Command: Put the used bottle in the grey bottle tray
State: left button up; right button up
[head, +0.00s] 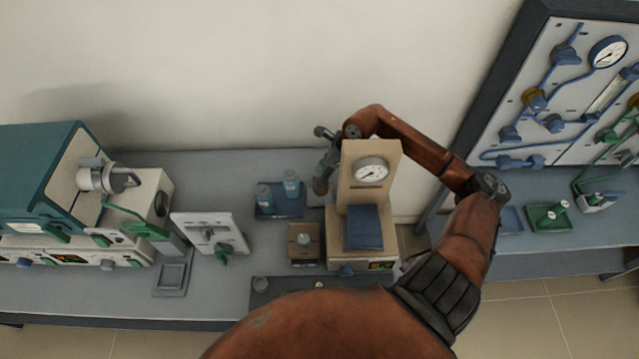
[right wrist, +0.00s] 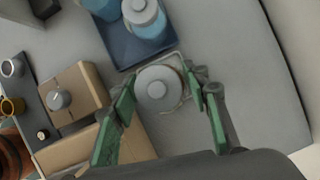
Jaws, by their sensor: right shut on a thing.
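The used bottle shows in the right wrist view as a round grey cap (right wrist: 158,88) between the green fingers of my right gripper (right wrist: 160,95). In the head view the bottle (head: 320,186) hangs upright below my right gripper (head: 325,160), brownish and partly behind the beige gauge unit. The gripper is shut on it. A thin light-grey square rim (right wrist: 180,60), apparently the grey bottle tray, surrounds the cap in the wrist view. I cannot tell whether the bottle touches it. My left gripper is not in view.
A blue tray (head: 262,212) with two blue bottles (head: 291,184) stands left of my right gripper. The beige gauge unit (head: 352,155) and a small brown box (head: 303,258) stand in front. A teal furnace (head: 40,180) is far left; the wall is close behind.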

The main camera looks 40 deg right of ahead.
jog(key=shift+f, duration=2)
jog(key=o, duration=1.4)
jog(key=shift+f, duration=0.15)
jog(key=v, duration=1.2)
jog(key=shift+p, duration=0.4)
